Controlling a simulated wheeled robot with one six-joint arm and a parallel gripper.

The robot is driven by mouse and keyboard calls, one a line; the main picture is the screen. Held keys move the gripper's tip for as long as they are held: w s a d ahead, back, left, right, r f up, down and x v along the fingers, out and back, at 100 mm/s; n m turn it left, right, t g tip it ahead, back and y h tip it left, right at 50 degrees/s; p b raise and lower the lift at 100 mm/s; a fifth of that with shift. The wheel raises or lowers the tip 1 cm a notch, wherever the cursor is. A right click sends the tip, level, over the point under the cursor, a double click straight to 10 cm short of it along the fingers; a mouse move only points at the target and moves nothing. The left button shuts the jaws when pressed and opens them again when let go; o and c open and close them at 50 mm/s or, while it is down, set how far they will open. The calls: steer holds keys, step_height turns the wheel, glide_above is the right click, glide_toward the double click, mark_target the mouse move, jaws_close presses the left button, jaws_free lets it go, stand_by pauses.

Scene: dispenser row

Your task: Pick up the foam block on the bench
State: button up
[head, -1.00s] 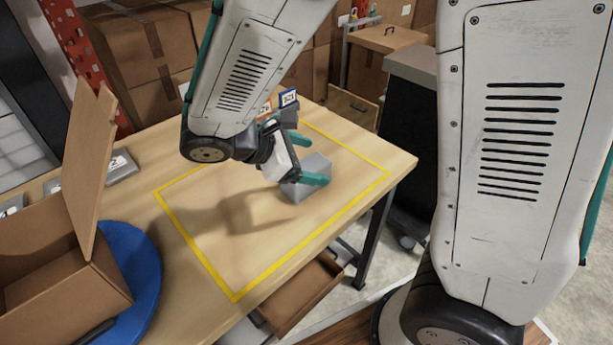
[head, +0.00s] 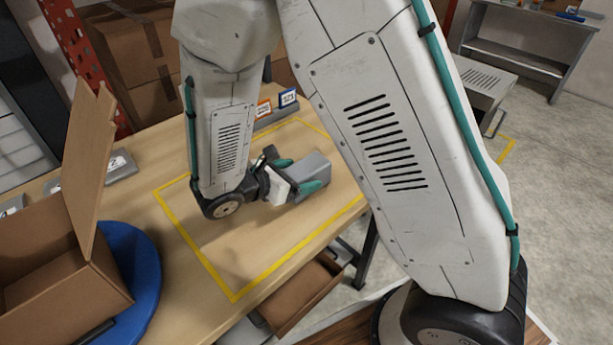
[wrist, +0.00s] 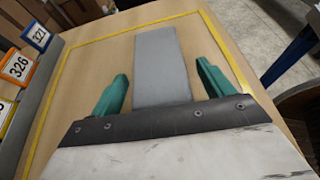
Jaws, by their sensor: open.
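The grey foam block (head: 314,167) lies on the bench inside the yellow taped outline. My gripper (head: 300,174) is low over the bench at the block's left end. In the wrist view the foam block (wrist: 158,68) lies between and ahead of the two teal fingers of my gripper (wrist: 160,90). The fingers are spread apart, with a gap on each side of the block. The block's near end is hidden behind the dark gripper body.
An open cardboard box (head: 60,270) stands on a blue disc (head: 140,270) at the bench's left. Numbered tags (wrist: 20,67) line a grey rail beside the outline. An open drawer (head: 300,290) sticks out below the bench edge. The outline's front left is bare.

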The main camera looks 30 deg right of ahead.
steer(key=shift+d+f, duration=0.1)
steer(key=shift+d, duration=0.1)
steer(key=c, duration=1)
steer(key=shift+c, duration=0.2)
